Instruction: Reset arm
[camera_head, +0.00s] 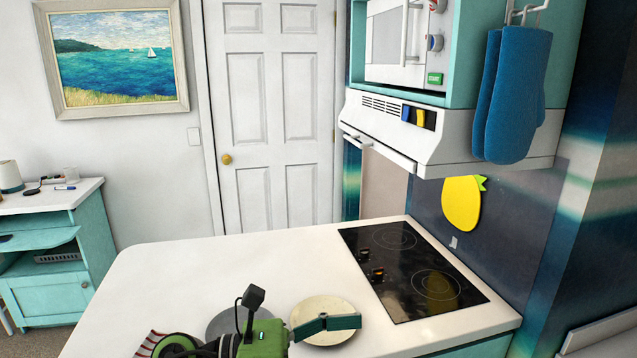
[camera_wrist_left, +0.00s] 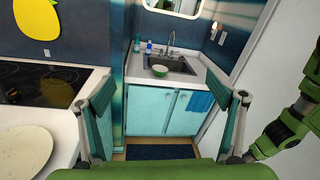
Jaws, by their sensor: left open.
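My left gripper (camera_head: 340,322) reaches over the white counter from the bottom of the head view, above a cream round plate. In the left wrist view its two teal-padded fingers (camera_wrist_left: 161,92) stand wide apart with nothing between them. Green links of my other arm show at the right edge of that view. My right gripper is in neither view.
The cream plate (camera_head: 318,303) and a grey plate (camera_head: 222,322) lie on the counter (camera_head: 190,270), left of the black cooktop (camera_head: 412,268). Blue oven mitts (camera_head: 512,95) hang at upper right. The wrist view shows a sink (camera_wrist_left: 170,64) holding a green bowl (camera_wrist_left: 160,71).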

